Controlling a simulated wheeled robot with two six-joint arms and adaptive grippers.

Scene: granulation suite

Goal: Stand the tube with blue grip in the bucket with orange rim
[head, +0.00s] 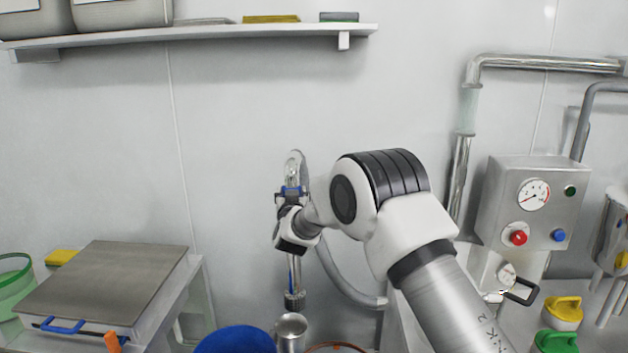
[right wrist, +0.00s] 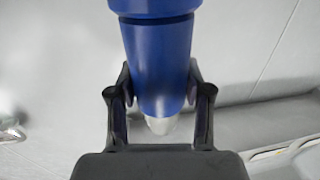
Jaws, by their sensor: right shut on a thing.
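The tube with blue grip (head: 294,270) hangs upright in the head view, its metal end pointing down and a grey hose looping from its top. My right gripper (head: 291,194) is shut on its blue grip, which fills the space between the fingers in the right wrist view (right wrist: 161,65). An orange rim, apparently of the bucket (head: 336,347), just shows at the bottom edge of the head view; the rest is cut off. The tube's lower end is above and left of that rim in the picture. My left gripper is out of view.
A metal cylinder (head: 291,328) stands below the tube end, beside a blue round lid or bucket (head: 236,341). A flat-topped scale (head: 105,280) is at left. A control box (head: 528,205) and pipes are at right. A shelf (head: 200,33) runs above.

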